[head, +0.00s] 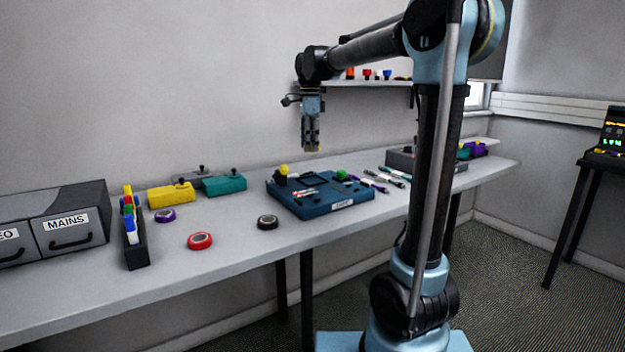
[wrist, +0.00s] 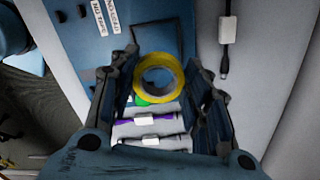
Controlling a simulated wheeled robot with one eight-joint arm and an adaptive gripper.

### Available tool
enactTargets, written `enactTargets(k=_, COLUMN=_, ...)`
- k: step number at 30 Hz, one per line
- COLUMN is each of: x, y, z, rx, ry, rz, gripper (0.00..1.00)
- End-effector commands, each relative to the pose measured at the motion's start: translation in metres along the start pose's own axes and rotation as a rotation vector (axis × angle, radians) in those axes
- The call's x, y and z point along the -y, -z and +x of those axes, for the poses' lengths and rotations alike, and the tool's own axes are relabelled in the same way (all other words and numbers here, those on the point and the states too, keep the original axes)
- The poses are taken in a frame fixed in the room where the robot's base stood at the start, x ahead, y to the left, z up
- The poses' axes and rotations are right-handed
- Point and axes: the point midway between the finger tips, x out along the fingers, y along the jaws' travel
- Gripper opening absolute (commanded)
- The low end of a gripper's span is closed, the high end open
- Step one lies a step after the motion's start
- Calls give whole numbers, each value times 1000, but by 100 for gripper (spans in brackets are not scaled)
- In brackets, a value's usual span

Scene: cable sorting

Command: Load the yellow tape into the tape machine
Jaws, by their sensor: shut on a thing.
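My gripper (head: 312,150) hangs above the back of the bench, pointing down. It is shut on the yellow tape (wrist: 160,58), a ring held between the fingertips in the wrist view.
A red tape (head: 200,241), black tape (head: 267,222) and purple tape (head: 165,215) lie on the bench left of the console. Yellow (head: 172,195) and teal (head: 224,184) boxes stand behind. Labelled cables lie right of the console. A wall shelf (head: 365,83) is near my arm.

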Motion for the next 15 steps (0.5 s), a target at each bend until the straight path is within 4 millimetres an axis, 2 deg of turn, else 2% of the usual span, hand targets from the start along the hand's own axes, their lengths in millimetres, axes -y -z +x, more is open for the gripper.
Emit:
enactTargets(k=6, x=0, y=0, z=35, rx=0, ry=0, rz=3, gripper=24)
enactTargets(k=15, x=0, y=0, z=57, rx=0, ry=0, rz=3, gripper=24)
